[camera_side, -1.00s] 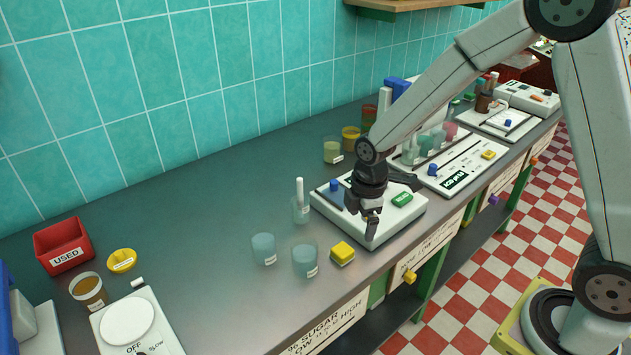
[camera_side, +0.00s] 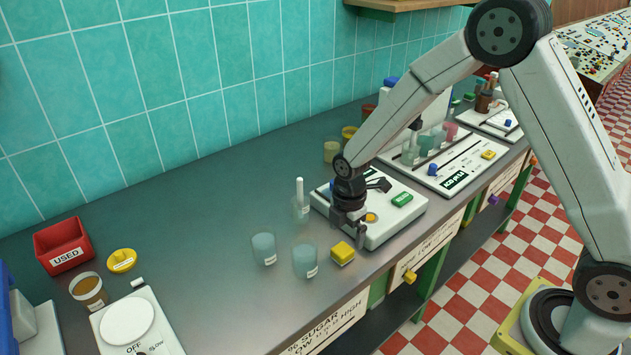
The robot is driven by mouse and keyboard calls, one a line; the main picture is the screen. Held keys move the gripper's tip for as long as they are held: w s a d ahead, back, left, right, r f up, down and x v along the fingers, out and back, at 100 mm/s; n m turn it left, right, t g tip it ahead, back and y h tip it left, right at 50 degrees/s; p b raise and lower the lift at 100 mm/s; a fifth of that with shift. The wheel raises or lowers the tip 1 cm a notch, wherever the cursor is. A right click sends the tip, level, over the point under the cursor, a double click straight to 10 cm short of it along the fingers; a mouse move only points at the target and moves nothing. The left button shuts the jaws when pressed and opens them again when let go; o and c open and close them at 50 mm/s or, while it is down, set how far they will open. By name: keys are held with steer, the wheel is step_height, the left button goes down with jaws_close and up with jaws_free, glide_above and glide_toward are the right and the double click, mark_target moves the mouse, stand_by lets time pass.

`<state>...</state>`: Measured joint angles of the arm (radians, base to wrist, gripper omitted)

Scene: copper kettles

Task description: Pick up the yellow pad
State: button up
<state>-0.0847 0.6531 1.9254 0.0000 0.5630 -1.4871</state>
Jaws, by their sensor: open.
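The yellow pad (camera_side: 342,253) is a small yellow block lying on the grey counter near its front edge, just in front of a white device. My gripper (camera_side: 347,236) is open and points down. It hangs above and just behind the pad, in front of the white device. No contact between fingers and pad is visible, and the exact height of the fingertips is hard to tell.
Two bluish beakers (camera_side: 305,261) (camera_side: 264,248) stand left of the pad. A beaker with a white rod (camera_side: 300,205) is behind them. The white device (camera_side: 383,228) with a green label is close on the right. The counter (camera_side: 215,235) further left is clear.

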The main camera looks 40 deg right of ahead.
mark_target(345, 247)
steer(key=shift+f, duration=0.2)
steer(key=shift+f, duration=2.55)
steer(key=c, duration=1.3)
